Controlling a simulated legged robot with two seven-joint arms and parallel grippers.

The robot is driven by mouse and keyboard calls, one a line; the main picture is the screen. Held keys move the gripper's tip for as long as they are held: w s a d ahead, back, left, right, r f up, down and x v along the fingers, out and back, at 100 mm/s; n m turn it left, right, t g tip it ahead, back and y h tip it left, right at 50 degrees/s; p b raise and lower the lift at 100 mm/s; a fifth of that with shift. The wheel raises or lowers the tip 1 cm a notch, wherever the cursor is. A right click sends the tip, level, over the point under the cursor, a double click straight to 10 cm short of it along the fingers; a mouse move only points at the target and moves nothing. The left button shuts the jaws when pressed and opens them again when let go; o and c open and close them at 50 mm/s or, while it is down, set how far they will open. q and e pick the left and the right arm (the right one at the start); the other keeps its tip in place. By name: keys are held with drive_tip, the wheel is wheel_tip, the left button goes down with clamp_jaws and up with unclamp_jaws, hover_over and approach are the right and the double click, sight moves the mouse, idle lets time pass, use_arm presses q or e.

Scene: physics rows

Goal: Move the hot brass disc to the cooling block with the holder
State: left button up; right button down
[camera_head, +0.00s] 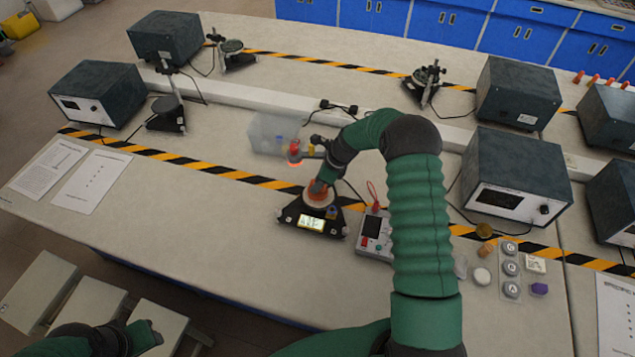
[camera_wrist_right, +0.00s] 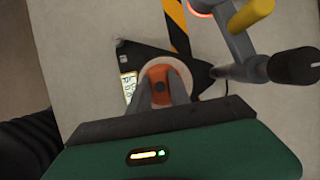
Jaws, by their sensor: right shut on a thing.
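My right gripper (camera_head: 318,188) is shut on an orange piece with a dark centre (camera_wrist_right: 160,84), directly above a pale round plate (camera_head: 318,201). The plate sits on a black triangular base (camera_head: 290,213) with a lit display. I cannot tell whether the orange piece is the holder. A glowing orange-red part (camera_head: 295,161) sits beyond the gripper; its edge shows at the top of the right wrist view (camera_wrist_right: 201,8). I cannot tell whether it is the brass disc. My left gripper (camera_head: 148,336) is low at the left, its jaws unclear. I cannot identify the cooling block.
A translucent box (camera_head: 266,134) stands behind the glowing part. A grey meter (camera_head: 375,233) stands close right of the base. Small brown pieces and pale discs (camera_head: 481,276) lie farther right. Dark instrument boxes (camera_head: 512,185) flank the bench.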

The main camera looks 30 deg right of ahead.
drive_tip(key=shift+f, duration=0.45)
drive_tip(key=shift+s+a+f, duration=0.1)
drive_tip(key=shift+s, duration=0.05)
idle(1.3)
drive_tip(key=shift+w+r+p, duration=0.2)
drive_tip(key=shift+r+p, duration=0.3)
drive_tip(key=shift+r, duration=0.05)
drive_tip(key=shift+s+r, duration=0.1)
drive_tip(key=shift+r+p, duration=0.55)
